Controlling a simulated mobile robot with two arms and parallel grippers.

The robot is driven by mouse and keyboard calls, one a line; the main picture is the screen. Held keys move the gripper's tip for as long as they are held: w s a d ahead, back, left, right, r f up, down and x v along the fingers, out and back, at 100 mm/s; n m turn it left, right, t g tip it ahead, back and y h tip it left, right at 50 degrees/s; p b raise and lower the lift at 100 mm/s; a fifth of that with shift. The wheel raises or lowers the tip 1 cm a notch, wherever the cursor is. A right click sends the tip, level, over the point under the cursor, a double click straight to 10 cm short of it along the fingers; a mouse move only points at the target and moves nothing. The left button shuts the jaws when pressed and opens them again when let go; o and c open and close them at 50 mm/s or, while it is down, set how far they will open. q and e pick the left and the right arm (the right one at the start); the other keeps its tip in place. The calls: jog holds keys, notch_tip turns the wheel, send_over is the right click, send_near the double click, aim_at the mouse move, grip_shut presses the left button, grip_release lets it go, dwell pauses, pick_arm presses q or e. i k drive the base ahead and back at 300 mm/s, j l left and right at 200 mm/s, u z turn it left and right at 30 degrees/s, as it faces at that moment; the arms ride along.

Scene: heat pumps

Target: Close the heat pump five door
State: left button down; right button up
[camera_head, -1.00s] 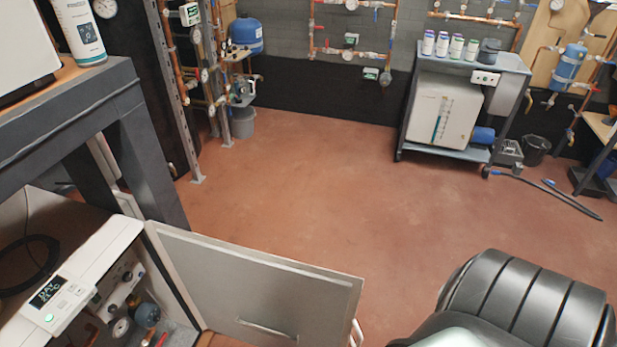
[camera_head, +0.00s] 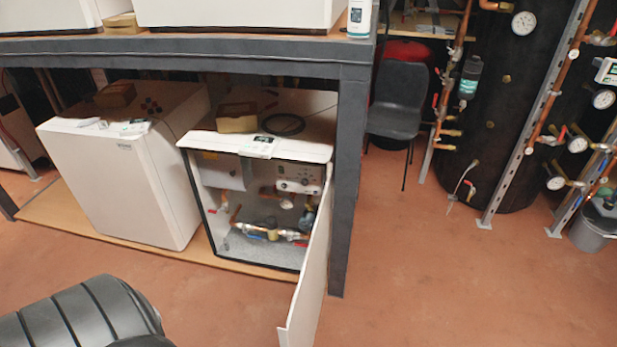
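An open heat pump cabinet (camera_head: 203,193) stands on a wooden board under a dark steel bench. Pipes, valves and a gauge panel (camera_head: 298,178) show inside it. Its white door (camera_head: 311,262) hangs open from the right side and points out toward me, seen nearly edge-on. I cannot see a number on this heat pump. Neither of my grippers is in view; only a black ribbed part of my own body shows at bottom left.
A closed white heat pump (camera_head: 122,186) stands to the left of the open one. The bench leg (camera_head: 348,190) rises just behind the door. A black chair (camera_head: 398,103) and a pipe rack stand to the right. The red floor (camera_head: 430,280) at front right is clear.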

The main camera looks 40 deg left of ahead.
aim_at(303, 316)
jog(key=l+u, duration=0.15)
jog(key=u, duration=0.3)
jog(key=l+u, duration=0.1)
jog(key=u, duration=0.35)
jog(key=k+l+u, duration=0.1)
jog(key=u, duration=0.35)
